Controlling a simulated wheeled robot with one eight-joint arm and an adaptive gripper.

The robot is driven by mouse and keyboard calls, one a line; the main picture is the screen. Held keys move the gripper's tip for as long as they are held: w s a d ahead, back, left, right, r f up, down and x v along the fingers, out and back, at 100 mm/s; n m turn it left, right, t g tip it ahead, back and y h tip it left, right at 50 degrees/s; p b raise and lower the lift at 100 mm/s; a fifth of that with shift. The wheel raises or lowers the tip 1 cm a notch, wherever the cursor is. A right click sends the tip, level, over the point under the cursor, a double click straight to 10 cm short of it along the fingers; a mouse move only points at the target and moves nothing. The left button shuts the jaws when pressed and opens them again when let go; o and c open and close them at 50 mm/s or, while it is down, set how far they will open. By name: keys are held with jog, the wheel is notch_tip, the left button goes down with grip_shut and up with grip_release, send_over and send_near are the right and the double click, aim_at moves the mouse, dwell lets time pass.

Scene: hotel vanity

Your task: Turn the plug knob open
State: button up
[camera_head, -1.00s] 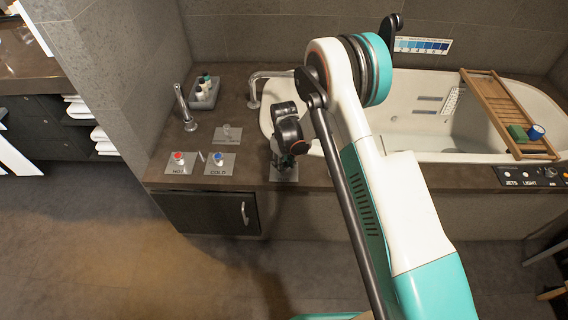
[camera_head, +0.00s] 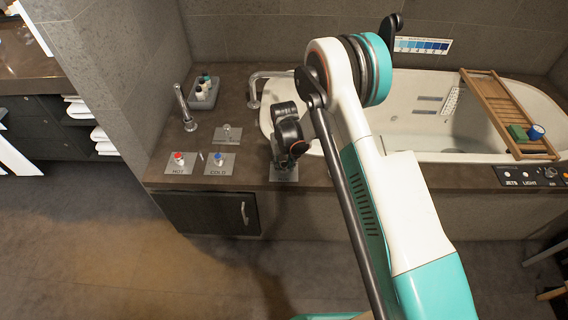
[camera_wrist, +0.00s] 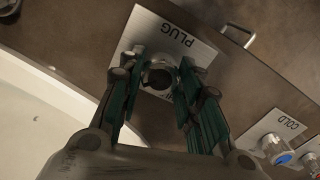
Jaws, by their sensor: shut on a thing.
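The plug knob (camera_wrist: 158,76) is a dark round knob on a metal plate (camera_wrist: 176,28) marked "PLUG" in the wrist view. My gripper (camera_wrist: 160,80) reaches down over it, with one green-padded finger on each side, shut on the knob. In the head view the plug plate (camera_head: 284,174) shows at the counter's front edge, below my wrist. The knob itself is hidden there behind my gripper. The knob's turn angle cannot be told.
The cold knob (camera_head: 219,158) and hot knob (camera_head: 179,158) stand on plates to the left. A spout (camera_head: 187,115), a bottle tray (camera_head: 204,94) and a faucet (camera_head: 254,92) stand behind. The bathtub (camera_head: 420,85) with a wooden rack (camera_head: 500,107) is to the right.

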aim_at(284, 164)
jog(key=o, duration=1.1)
notch_tip(284, 164, up, 12)
dwell(0.5)
